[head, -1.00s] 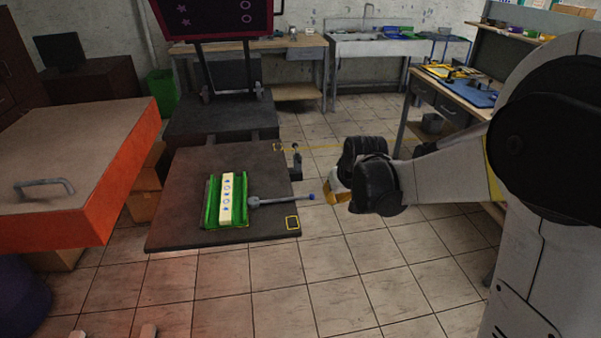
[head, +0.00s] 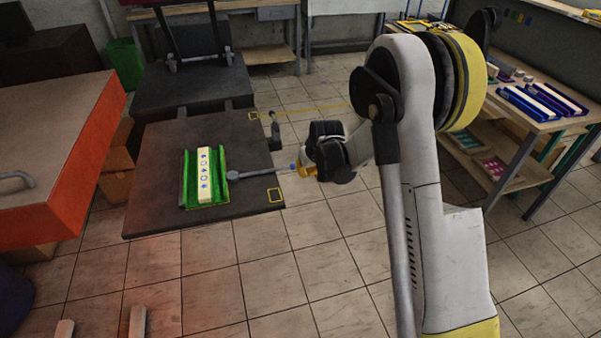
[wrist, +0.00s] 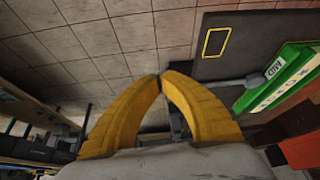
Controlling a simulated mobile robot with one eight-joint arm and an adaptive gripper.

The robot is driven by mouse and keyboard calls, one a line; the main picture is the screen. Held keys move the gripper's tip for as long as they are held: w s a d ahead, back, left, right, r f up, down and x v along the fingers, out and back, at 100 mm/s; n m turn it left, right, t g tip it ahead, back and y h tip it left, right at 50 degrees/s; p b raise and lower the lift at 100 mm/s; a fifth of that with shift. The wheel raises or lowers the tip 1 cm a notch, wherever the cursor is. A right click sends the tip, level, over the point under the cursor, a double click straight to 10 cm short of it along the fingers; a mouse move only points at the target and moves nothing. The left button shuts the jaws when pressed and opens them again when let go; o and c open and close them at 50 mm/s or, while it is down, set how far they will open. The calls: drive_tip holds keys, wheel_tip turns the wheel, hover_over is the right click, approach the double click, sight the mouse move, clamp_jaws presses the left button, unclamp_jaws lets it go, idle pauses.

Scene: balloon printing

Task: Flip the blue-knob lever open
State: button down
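The lever is a grey rod (head: 252,175) that points right from a green holder on the dark platform. Its blue knob (head: 294,167) is at the right end, over the platform's edge. My gripper (head: 303,169) is right at the knob, coming from the right. In the wrist view, the yellow fingertips of my gripper (wrist: 161,76) meet or nearly meet. The grey rod (wrist: 232,82) runs up to the right finger there, and the knob is hidden. I cannot tell whether the fingers touch the knob.
The green holder (head: 185,190) carries a pale bar (head: 205,175) with blue marks. A dark post (head: 274,130) stands near the platform's right edge. An orange-sided table (head: 88,150) is at left. A workbench (head: 545,125) with trays is at right.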

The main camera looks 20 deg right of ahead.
drive_tip(key=w+f+b, duration=0.4)
drive_tip(key=w+f, duration=0.4)
drive_tip(key=shift+a, duration=0.45)
drive_tip(key=shift+w, duration=0.15)
